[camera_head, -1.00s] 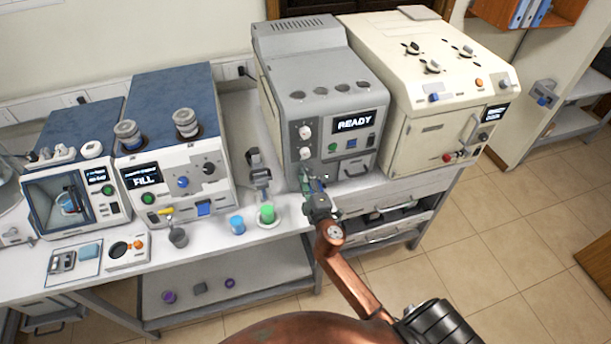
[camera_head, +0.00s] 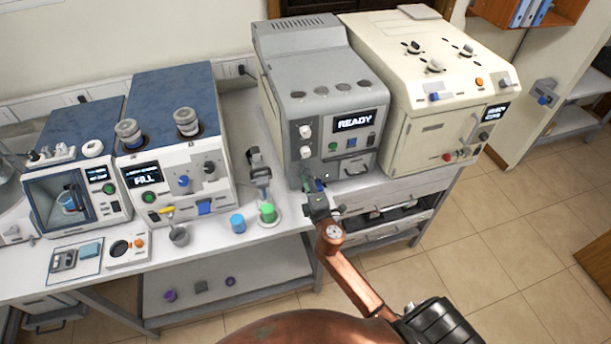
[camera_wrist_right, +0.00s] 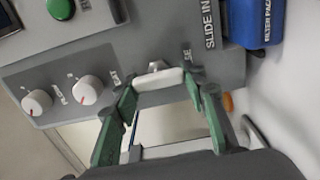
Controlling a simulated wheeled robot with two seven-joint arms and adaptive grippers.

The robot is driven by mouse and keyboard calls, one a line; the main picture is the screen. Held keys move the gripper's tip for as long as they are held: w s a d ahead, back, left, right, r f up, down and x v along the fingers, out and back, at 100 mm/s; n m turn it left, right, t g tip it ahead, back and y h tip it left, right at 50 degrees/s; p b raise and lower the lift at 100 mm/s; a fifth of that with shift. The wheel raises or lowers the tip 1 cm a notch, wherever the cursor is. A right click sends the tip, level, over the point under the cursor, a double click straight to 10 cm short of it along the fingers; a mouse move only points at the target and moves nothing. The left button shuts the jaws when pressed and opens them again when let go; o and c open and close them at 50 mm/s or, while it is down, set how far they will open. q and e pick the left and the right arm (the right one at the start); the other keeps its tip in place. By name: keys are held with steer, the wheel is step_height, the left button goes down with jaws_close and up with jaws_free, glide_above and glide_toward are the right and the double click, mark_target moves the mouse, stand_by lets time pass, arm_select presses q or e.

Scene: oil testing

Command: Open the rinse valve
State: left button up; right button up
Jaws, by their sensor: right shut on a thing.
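The rinse valve shows in the right wrist view as a white bar handle (camera_wrist_right: 158,79) on the grey machine's front, beside a label partly hidden so that only its ending "SE" reads. My right gripper (camera_wrist_right: 160,90) has its green fingers at the two ends of this handle and is shut on it. In the head view my right gripper (camera_head: 313,188) is at the lower front of the grey machine (camera_head: 320,105), and it hides the valve there. My left gripper is not in view.
Two white-red knobs (camera_wrist_right: 88,90) and a green button (camera_wrist_right: 61,8) sit near the handle. A blue block (camera_wrist_right: 257,22) is to its right. A cream machine (camera_head: 430,90) stands right of the grey one. A green container (camera_head: 268,212) and blue cup (camera_head: 237,223) stand left on the bench.

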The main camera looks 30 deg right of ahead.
steer(key=o, duration=1.2)
steer(key=v, duration=1.2)
steer(key=shift+f, duration=0.1)
